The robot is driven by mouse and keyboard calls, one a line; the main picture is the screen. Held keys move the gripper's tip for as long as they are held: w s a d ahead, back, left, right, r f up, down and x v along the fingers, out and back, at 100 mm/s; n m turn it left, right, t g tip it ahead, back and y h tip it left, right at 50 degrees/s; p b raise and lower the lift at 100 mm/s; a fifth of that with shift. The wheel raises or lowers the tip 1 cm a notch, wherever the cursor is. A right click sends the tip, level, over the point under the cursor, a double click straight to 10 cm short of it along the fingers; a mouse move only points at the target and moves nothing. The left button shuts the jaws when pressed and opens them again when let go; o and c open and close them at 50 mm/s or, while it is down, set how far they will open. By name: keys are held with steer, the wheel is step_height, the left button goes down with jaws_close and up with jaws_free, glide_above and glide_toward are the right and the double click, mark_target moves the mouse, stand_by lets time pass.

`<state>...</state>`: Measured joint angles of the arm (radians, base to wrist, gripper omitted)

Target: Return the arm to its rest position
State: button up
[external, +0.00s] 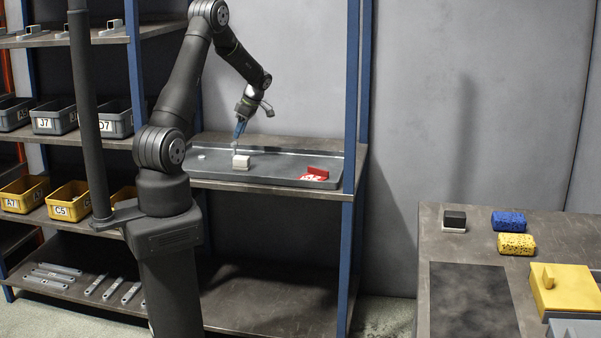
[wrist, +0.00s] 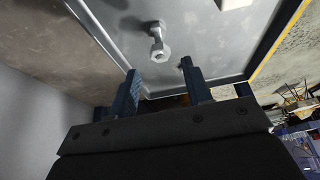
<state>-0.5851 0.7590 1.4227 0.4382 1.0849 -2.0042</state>
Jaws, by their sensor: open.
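My arm reaches over the grey tray (external: 285,158) on the middle shelf. My gripper (external: 238,142) points down with its blue fingers above the tray, close to a small pale block (external: 240,162). In the wrist view the two fingers of my gripper (wrist: 160,70) are spread with nothing held between them. A small metal bolt-like piece (wrist: 158,48) shows just past the fingertips on the tray surface. Whether the fingers touch anything is hard to tell.
A red item (external: 318,172) lies at the tray's right end. Blue shelf posts (external: 353,100) stand close beside it. The workbench (external: 450,250) at right holds blue and yellow sponges (external: 508,221) and a yellow box (external: 570,292).

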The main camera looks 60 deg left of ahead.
mark_target(233, 155)
steer(key=x, duration=0.8)
steer(key=shift+s+f, duration=0.1)
steer(key=shift+f, duration=0.25)
step_height(233, 155, up, 3)
steer(key=shift+r, duration=0.8)
